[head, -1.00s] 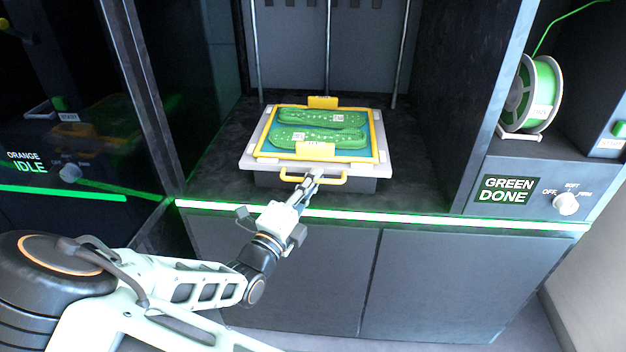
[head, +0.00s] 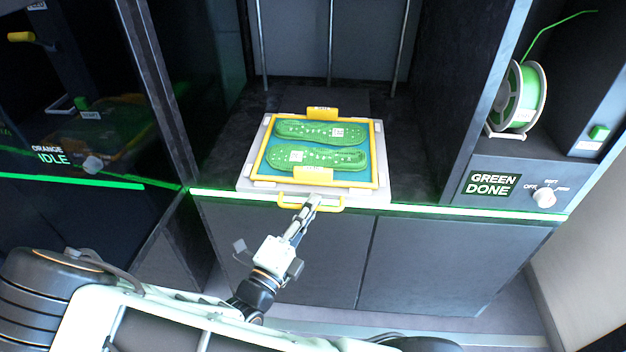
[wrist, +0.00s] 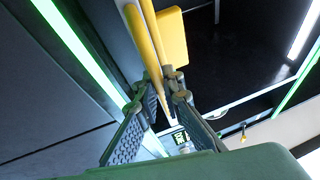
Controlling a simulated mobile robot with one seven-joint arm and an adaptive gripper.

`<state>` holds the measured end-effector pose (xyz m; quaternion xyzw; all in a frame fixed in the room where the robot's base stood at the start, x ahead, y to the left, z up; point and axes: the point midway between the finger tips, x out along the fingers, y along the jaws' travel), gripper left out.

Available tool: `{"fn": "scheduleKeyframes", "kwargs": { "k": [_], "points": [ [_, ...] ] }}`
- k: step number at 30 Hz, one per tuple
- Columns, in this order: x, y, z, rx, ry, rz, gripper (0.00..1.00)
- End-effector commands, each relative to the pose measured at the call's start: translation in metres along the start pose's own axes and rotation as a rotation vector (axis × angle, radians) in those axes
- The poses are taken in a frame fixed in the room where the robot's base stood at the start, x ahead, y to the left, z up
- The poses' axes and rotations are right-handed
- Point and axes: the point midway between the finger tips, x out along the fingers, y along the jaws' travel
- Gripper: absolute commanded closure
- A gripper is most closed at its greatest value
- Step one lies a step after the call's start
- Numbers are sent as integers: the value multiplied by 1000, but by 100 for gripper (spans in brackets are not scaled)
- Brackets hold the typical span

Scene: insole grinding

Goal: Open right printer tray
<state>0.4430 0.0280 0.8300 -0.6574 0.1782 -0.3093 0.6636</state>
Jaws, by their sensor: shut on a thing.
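The right printer's tray (head: 250,186) is a pale plate with a yellow-framed blue-green bed, and its front edge is at the printer's lit front ledge. Two green insoles (head: 312,131) lie flat on the bed. A yellow handle (head: 328,206) sticks out from the tray's front. My gripper (head: 313,203) is shut on the handle, reaching up from below. In the wrist view the yellow handle bar (wrist: 147,50) runs between the fingers (wrist: 165,95). The fingertips' exact contact is partly hidden there.
A panel (head: 491,190) reading GREEN DONE and a knob (head: 543,198) are at the right, below a green filament spool (head: 527,95). The left printer's panel (head: 52,155) reads ORANGE IDLE. Closed cabinet doors (head: 430,265) lie below the ledge.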

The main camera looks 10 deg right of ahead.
Motion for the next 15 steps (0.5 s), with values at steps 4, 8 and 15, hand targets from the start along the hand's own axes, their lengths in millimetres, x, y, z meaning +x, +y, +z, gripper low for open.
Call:
{"fn": "scheduleKeyframes", "kwargs": {
  "k": [4, 8, 15],
  "points": [
    [-36, -11, -14, -4, -3, 3, 100],
    [-65, -16, -26, -3, -4, 4, 100],
    [-107, -23, -44, -1, -2, 1, 100]
  ]
}}
